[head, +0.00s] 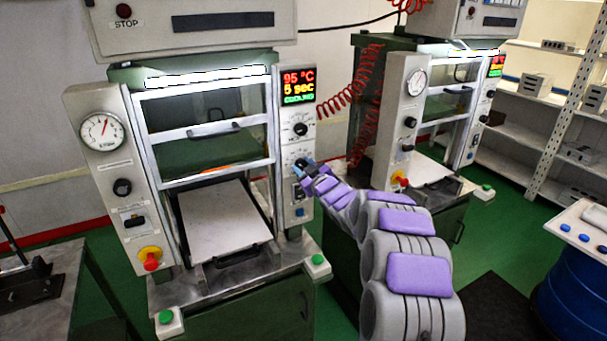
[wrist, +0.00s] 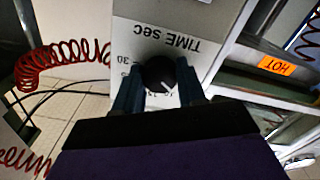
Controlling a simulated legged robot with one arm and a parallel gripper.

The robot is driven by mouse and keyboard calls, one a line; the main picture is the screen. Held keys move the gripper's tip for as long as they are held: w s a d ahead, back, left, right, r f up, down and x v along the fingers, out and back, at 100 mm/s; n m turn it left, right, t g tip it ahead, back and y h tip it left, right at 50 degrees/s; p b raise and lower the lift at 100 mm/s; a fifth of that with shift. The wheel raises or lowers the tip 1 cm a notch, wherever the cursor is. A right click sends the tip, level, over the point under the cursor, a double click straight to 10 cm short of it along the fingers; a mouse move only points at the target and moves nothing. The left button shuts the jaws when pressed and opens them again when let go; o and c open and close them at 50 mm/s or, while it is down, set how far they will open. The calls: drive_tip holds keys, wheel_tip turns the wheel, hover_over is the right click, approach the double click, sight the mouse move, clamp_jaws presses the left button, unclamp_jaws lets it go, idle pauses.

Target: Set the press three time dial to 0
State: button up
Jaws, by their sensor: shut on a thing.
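The press (head: 205,135) in front of me has a control panel on its right post, with a display (head: 298,86) reading 95 °C, 5 sec and a green line of text. My gripper (head: 302,168) is at the lower knob on this panel. In the wrist view my gripper (wrist: 160,90) has one finger on each side of the dial, shut on it. Part of the number scale is hidden by the fingers.
Another knob (head: 300,129) sits above on the same panel. A second press (head: 420,120) stands to the right, with red coiled cable (head: 365,110) between. An orange HOT label (wrist: 277,65) is beside the panel. A blue drum (head: 575,285) stands at far right.

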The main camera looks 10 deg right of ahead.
drive_tip(key=shift+d+n+b, duration=0.15)
drive_tip(key=shift+n+b, duration=2.8)
drive_tip(key=shift+n, duration=0.55)
drive_tip(key=o, duration=1.1)
drive_tip(key=shift+w+d, duration=0.1)
drive_tip(key=shift+c, duration=0.2)
drive_tip(key=shift+s+d+r, duration=0.1)
drive_tip(key=shift+s, duration=0.55)
drive_tip(key=p+v, duration=0.1)
drive_tip(key=v, duration=1.5)
drive_tip(key=shift+d, duration=0.15)
